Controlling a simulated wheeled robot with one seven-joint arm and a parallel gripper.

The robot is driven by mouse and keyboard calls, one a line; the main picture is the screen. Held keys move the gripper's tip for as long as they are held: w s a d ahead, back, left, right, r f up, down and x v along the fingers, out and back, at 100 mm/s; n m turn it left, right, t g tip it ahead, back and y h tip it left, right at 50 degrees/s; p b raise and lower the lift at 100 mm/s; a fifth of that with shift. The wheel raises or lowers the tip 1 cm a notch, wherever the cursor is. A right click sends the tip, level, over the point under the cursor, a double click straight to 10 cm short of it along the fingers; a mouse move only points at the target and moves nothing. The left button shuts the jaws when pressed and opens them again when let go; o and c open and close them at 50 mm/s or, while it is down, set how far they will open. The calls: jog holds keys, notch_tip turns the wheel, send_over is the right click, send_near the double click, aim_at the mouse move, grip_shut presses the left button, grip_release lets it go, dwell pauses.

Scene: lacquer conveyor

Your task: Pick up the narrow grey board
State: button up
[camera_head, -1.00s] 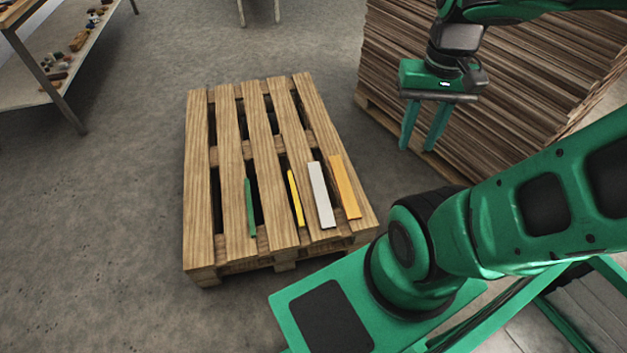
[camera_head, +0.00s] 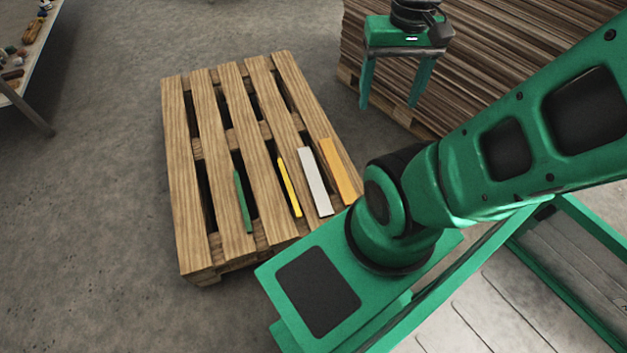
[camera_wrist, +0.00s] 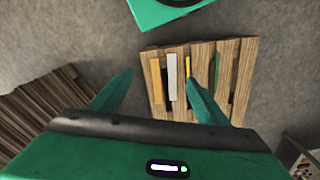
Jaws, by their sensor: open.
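The narrow grey board (camera_head: 315,182) lies flat on the wooden pallet, between a yellow strip on its left and an orange board on its right. It is pale grey, almost white, and also shows in the wrist view (camera_wrist: 172,77), between my fingers and well beyond them. My gripper (camera_head: 389,103) is open and empty. In the head view it is up and to the right of the pallet, in front of the stacked sheets, apart from the board.
The pallet (camera_head: 181,228) also bears a green strip (camera_head: 242,201), the yellow strip (camera_head: 289,187) and the orange board (camera_head: 339,171). A tall stack of brown sheets (camera_head: 480,62) stands at the right. A shelf table (camera_head: 30,62) is at the far left. Grey floor left of the pallet is clear.

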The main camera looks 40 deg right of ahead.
jog(key=w+d+f+n+h, duration=0.1)
jog(key=w+d+f, duration=0.1)
jog(key=w+f, duration=0.35)
jog(key=w+d+f, duration=0.3)
jog(key=w, duration=0.5)
jog(key=n+t, duration=0.2)
send_over(314, 179)
jog(key=s, duration=0.1)
notch_tip(314, 179, down, 50)
jog(key=shift+a+r, duration=0.15)
jog(key=shift+r, duration=0.05)
jog(key=shift+w+d+f, duration=0.1)
jog(key=shift+w+f, duration=0.1)
jog(key=shift+f, duration=1.45)
jog(key=shift+w+d+f, duration=0.1)
jog(key=shift+w+f, duration=0.1)
jog(key=shift+f, duration=1.45)
jog(key=shift+c, duration=0.6)
jog(key=c, duration=1.2)
jog(key=shift+r, duration=0.1)
